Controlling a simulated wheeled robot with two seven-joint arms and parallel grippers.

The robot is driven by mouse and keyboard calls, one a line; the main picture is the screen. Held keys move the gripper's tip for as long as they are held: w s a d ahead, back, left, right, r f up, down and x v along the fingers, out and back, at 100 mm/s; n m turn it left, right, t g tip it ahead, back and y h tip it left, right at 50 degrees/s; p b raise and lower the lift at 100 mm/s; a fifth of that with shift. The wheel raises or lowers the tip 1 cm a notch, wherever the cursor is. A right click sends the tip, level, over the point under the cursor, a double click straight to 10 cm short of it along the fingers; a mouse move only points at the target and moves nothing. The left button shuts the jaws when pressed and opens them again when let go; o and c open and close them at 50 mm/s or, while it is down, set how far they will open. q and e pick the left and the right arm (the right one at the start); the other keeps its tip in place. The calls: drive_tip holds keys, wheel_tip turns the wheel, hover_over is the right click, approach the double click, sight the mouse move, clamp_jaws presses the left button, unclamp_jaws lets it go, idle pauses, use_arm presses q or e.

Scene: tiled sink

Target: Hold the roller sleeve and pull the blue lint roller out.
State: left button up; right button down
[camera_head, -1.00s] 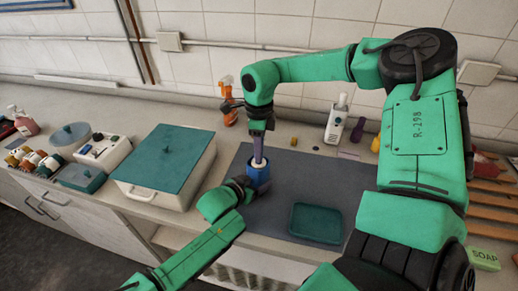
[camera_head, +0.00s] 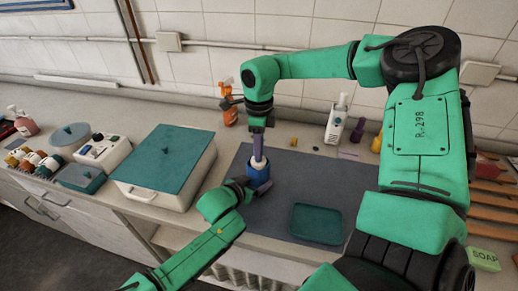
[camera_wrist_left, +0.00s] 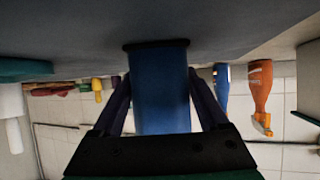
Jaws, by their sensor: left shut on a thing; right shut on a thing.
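The blue roller sleeve (camera_head: 256,171) stands upright on the grey mat. The white end (camera_head: 258,164) of the lint roller shows at its top; the rest of the roller is hidden inside the sleeve and between my fingers. My left gripper (camera_head: 258,184) comes from the left and is shut around the lower part of the sleeve. In the left wrist view, the blue sleeve (camera_wrist_left: 161,90) sits between my two fingers, with its dark rim against the grey surface. My right gripper (camera_head: 258,157) points down from above and is shut on the roller's top.
A grey mat (camera_head: 300,176) lies below, with a green tray (camera_head: 317,222) to the right. A green-lidded box (camera_head: 165,165) stands left. An orange spray bottle (camera_head: 229,108) and a white bottle (camera_head: 336,122) stand behind. Soap (camera_head: 484,259) lies at far right.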

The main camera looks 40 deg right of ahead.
drive_tip(key=shift+r, duration=3.3)
use_arm(q)
drive_tip(key=shift+f, duration=0.1)
drive_tip(key=o, duration=1.2)
drive_tip(key=shift+o, duration=0.2)
